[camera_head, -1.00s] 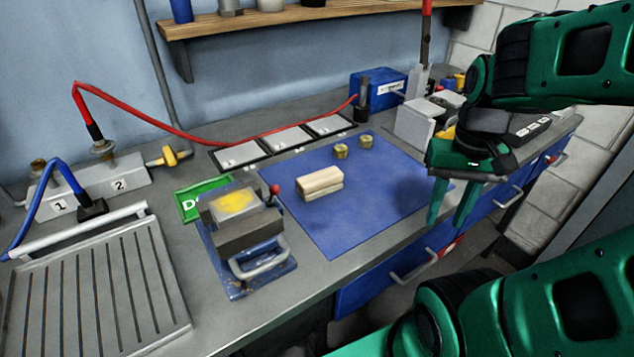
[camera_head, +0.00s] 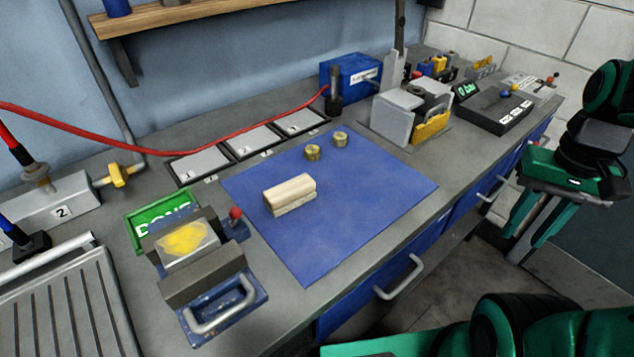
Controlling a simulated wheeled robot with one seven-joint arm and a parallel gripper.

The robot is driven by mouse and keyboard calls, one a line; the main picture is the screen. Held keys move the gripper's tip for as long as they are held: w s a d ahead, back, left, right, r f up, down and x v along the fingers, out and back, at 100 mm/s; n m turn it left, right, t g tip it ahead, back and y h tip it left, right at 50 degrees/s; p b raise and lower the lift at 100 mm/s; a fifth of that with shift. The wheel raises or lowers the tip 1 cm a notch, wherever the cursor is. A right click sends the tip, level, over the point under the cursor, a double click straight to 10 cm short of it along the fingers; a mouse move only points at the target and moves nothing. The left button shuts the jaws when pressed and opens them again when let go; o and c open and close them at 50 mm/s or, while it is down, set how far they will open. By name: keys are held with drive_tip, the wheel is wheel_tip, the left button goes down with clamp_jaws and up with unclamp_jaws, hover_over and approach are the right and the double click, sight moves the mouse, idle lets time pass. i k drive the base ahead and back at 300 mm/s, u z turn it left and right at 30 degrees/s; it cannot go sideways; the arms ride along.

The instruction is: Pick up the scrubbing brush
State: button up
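The scrubbing brush (camera_head: 290,194) looks like a pale wooden block with a lighter grey-beige underside. It lies on the blue mat (camera_head: 350,220), left of the mat's middle. My gripper (camera_head: 516,248) is at the right, beyond the bench's front edge, with its green fingers pointing down and apart. The gripper is well apart from the brush, and nothing covers the brush.
Two small brass pieces (camera_head: 326,147) stand behind the brush. A grey holder (camera_head: 398,118) stands at the back right. The mat's front part is clear.

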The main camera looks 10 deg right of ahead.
sight(280, 199)
drive_tip(key=k, duration=1.05)
drive_tip(key=u, duration=0.5)
drive_tip(key=i, duration=1)
drive_tip(key=z, duration=0.05)
